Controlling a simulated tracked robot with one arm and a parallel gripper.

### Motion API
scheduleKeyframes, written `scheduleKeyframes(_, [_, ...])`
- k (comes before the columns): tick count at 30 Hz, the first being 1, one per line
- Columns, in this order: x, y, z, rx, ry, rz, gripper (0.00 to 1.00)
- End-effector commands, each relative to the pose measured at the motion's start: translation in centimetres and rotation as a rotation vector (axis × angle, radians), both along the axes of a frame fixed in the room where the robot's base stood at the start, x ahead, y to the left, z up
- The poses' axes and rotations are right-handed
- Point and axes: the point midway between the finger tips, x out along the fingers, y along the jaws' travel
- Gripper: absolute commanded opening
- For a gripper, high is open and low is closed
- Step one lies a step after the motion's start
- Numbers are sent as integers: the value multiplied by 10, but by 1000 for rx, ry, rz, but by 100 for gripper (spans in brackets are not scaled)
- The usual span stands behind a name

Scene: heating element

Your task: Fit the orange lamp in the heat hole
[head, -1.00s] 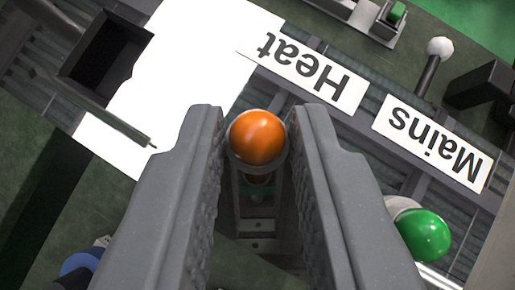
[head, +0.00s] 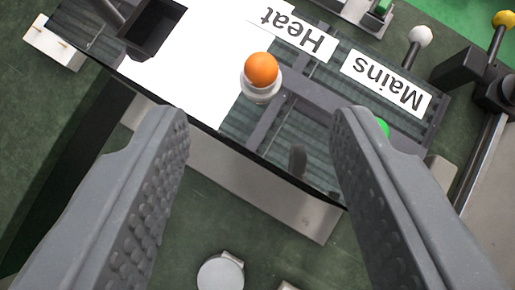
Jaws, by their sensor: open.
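The orange lamp (head: 261,69) sits in a white collar (head: 260,88) on the panel, just below the upside-down "Heat" label (head: 292,33). The collar hides any hole beneath it. My gripper (head: 262,125) is open and empty, its two grey fingers wide apart. The lamp lies beyond the fingertips, between their lines and touching neither finger.
A green lamp (head: 383,127) is partly hidden behind the right finger, near the "Mains" label (head: 387,82). Levers with a white knob (head: 420,37) and a yellow knob (head: 503,20) stand at the upper right. A dark square box (head: 153,27) is at the upper left.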

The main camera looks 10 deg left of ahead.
Motion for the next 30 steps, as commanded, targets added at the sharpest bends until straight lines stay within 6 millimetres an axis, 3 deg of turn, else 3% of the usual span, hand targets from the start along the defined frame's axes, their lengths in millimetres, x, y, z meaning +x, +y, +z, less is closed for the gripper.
scheduleKeyframes(12, [-47, -11, 49, 0, -4, -1, 45])
scheduleKeyframes(30, [-54, -12, 55, 1, 0, -1, 45])
